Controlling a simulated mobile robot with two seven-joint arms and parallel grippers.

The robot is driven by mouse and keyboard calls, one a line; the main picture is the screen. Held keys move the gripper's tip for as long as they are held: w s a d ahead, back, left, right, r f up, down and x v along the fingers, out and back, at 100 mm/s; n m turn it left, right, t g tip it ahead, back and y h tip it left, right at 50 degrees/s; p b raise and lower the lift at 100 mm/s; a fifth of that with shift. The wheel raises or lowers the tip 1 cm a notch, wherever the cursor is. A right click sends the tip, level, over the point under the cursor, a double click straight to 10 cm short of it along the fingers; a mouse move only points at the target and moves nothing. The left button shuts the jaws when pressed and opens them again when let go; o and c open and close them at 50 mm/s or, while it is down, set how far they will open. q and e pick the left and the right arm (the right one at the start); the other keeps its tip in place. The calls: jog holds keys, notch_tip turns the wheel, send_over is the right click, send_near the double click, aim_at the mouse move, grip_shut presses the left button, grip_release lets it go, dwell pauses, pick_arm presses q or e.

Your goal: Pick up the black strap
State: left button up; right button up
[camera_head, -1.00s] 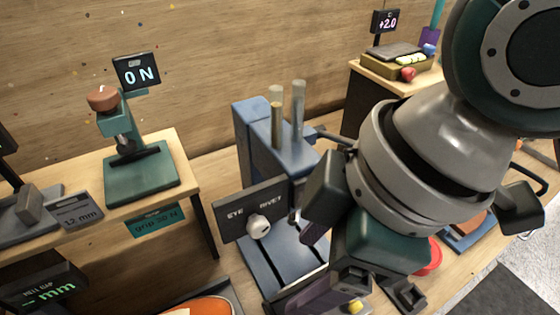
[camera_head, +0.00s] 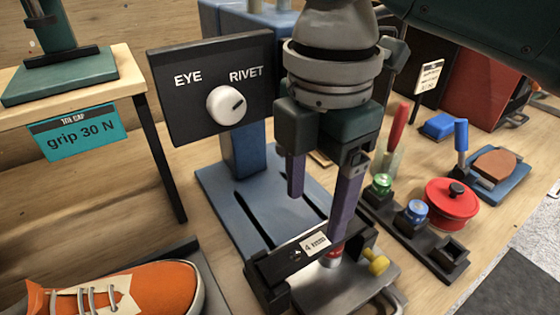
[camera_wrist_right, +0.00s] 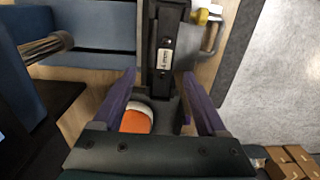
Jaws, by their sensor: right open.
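My right gripper (camera_head: 318,214) is open, pointing down at the front of the blue press. Its purple fingers are apart, and they also show in the wrist view (camera_wrist_right: 160,88). A long black piece with a "4 mm" label (camera_head: 290,254) lies across the front of the press, near the fingertips. In the wrist view this black piece (camera_wrist_right: 164,25) runs lengthwise, in line with the gap between the fingers. I cannot tell whether it is the strap or part of a fixture, or whether the fingers touch it. My left gripper is not in view.
The EYE/RIVET panel (camera_head: 168,105) stands left of my right gripper. An orange sneaker (camera_head: 150,288) lies at the front left. A yellow knob (camera_head: 377,264) is close by the fingers. A black rack (camera_head: 400,222) with small jars and a red pot (camera_head: 452,205) stand to the right.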

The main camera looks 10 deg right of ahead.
aim_at(316, 243)
jog(key=f, duration=0.4)
jog(key=shift+s+d+f, duration=0.25)
jog(key=shift+s+f, duration=0.1)
jog(key=shift+f, duration=0.4)
grip_shut()
